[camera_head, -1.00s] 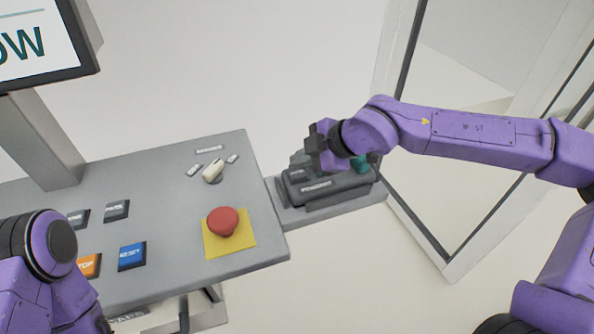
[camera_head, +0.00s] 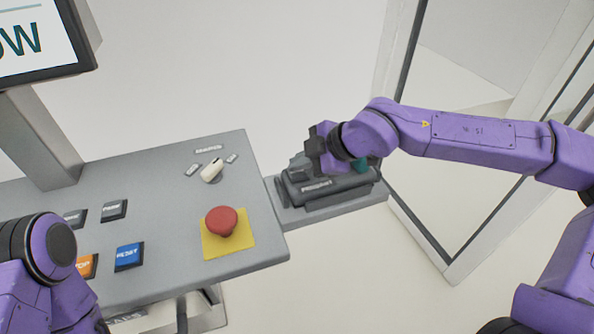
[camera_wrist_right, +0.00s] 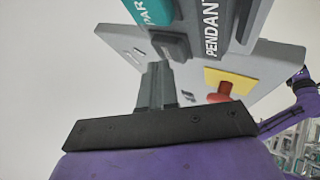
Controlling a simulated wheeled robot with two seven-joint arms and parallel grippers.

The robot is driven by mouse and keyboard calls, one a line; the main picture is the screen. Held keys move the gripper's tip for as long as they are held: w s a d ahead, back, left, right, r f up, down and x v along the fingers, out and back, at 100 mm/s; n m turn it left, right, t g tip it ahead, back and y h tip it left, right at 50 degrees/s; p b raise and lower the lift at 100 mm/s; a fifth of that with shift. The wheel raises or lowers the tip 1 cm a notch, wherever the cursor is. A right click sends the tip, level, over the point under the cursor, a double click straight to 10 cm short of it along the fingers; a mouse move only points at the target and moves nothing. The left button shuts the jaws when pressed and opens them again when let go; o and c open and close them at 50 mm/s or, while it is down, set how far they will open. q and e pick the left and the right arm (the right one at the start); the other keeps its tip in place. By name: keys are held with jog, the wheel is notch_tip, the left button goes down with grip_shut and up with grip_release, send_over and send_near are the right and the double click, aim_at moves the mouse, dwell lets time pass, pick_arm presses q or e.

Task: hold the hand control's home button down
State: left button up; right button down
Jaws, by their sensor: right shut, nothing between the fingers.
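The hand control (camera_head: 325,187) is a dark grey block labelled PENDANT, lying on a grey shelf at the right of the console. Its label side also shows in the wrist view (camera_wrist_right: 212,30). A teal button (camera_wrist_right: 151,11) and a dark grey button (camera_wrist_right: 172,46) sit on its top; the grey one's lettering is not readable. My right gripper (camera_wrist_right: 157,72) is shut and empty, its fingertips right at the grey button. Contact and how far the button is pressed cannot be told. In the head view my right wrist hides part of the control. My left gripper is out of view.
The grey console carries a red mushroom button (camera_head: 222,221) on a yellow plate, a blue button (camera_head: 129,256), an orange button, grey keys and a pale lever (camera_head: 212,171). A screen (camera_head: 38,40) stands at the upper left. A glass-panelled frame (camera_head: 420,225) is on the right.

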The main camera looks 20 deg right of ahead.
aim_at(301, 173)
jog(key=shift+f+b, duration=0.4)
jog(key=shift+f, duration=0.1)
jog(key=shift+r, duration=0.1)
dwell(1.6)
jog(key=shift+r+p, duration=0.65)
jog(key=shift+r, duration=0.25)
notch_tip(301, 173, up, 5)
jog(key=p, duration=0.3)
jog(key=shift+p, duration=0.35)
